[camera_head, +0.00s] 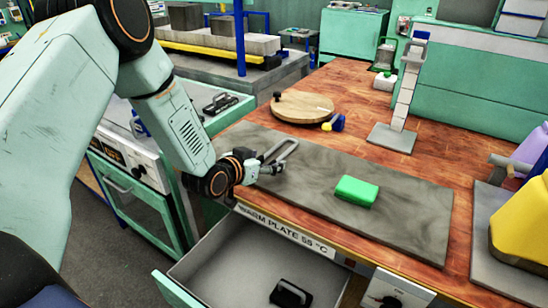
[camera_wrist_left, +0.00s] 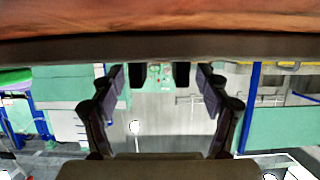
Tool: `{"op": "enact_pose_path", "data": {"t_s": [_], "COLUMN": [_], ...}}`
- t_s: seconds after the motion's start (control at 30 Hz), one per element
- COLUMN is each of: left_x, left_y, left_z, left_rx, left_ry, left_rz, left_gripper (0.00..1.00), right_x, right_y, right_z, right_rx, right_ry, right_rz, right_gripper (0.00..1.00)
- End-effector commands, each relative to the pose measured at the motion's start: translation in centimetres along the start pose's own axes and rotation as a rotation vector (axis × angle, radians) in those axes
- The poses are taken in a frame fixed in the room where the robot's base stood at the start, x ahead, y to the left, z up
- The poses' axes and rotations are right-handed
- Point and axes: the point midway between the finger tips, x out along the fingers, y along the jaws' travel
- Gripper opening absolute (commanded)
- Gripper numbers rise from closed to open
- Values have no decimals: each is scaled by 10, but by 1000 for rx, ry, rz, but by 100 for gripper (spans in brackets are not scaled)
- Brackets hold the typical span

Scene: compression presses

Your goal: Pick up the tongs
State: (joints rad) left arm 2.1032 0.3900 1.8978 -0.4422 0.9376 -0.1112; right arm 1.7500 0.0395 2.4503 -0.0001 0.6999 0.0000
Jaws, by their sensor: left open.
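A grey U-shaped metal loop, which looks like the tongs (camera_head: 287,148), lies at the left end of the grey warm plate (camera_head: 405,213). Its near part is hidden by my left gripper (camera_head: 269,164), which is right beside it at the plate's front left edge. The left gripper is open. In the left wrist view its two dark fingers (camera_wrist_left: 166,92) stand wide apart with nothing visible between them. I cannot make out the tongs in that view. The right gripper is not in view.
A green block (camera_head: 356,191) lies on the plate. An open grey drawer (camera_head: 235,262) juts out below, with a black piece (camera_head: 291,293) at its bottom. A round wooden board (camera_head: 303,107), a stepped stand (camera_head: 405,100) and a yellow container (camera_head: 522,228) stand on the wooden table (camera_head: 440,160).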

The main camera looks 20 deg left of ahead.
Motion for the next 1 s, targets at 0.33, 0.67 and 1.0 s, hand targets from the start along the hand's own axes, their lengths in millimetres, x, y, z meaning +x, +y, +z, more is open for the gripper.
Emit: {"op": "enact_pose_path", "data": {"t_s": [0.33, 0.67, 1.0], "left_x": [2, 4, 4], "left_y": [-1, -4, -4], "left_z": [-1, -2, -3], "left_rx": [0, -1, 0], "left_ry": [0, 0, 3], "left_rz": [-1, -1, -1], "left_gripper": [65, 37, 12], "right_x": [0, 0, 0], "right_y": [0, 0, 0], "right_z": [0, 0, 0], "right_rx": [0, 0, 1], "right_ry": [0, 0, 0], "right_rz": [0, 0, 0], "right_gripper": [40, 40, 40]}}
